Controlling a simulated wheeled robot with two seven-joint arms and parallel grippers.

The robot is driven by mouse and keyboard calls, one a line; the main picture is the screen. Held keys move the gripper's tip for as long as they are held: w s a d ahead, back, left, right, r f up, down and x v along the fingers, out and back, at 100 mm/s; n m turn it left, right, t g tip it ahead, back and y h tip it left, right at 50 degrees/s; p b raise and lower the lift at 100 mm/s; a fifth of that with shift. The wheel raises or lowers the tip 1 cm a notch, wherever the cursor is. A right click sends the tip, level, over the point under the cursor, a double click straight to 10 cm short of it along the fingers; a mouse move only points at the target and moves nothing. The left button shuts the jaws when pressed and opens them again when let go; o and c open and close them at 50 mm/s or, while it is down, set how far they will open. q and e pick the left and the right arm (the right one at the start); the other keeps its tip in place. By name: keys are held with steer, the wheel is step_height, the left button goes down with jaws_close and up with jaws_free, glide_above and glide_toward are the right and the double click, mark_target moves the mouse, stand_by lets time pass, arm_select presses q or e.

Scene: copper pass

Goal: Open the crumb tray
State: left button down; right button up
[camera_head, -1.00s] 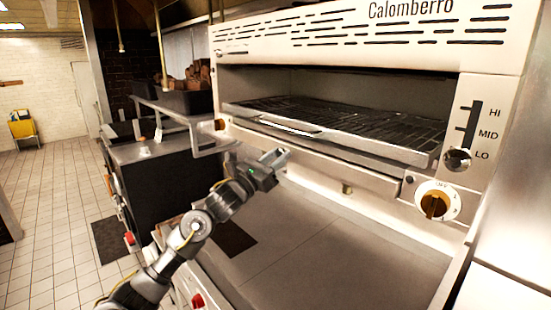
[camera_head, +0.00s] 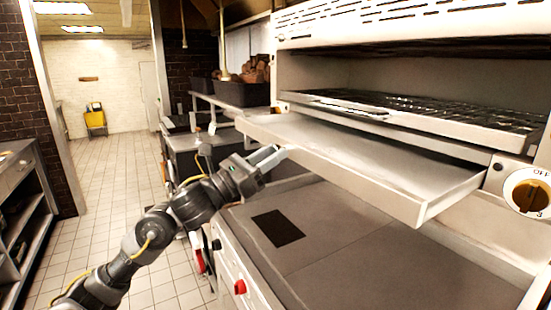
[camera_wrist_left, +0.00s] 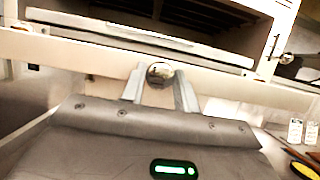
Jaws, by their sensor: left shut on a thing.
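The crumb tray (camera_head: 385,160) is a flat, shallow metal tray. In the head view it sticks well out from under the grill's wire rack (camera_head: 430,112). My left gripper (camera_head: 268,157) is at the tray's front face, toward its left part. In the left wrist view, the two fingers of my left gripper (camera_wrist_left: 160,88) are on either side of a round shiny knob (camera_wrist_left: 160,72) on the pale front face (camera_wrist_left: 85,55), and they are shut on it. In the head view the knob is hidden behind the fingers. My right gripper is not in view.
A brown control dial (camera_head: 529,194) is on the grill's front at the right. A flat counter (camera_head: 350,235) with a dark square lies below the tray. A shelf with dark bins (camera_head: 240,93) stands behind. Tiled floor (camera_head: 105,190) is open at the left.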

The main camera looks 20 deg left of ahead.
arm_select(q)
steer(key=shift+s, duration=0.1)
steer(key=shift+a, duration=0.1)
steer(key=c, duration=1.1)
jaws_free()
steer(key=shift+o, duration=0.2)
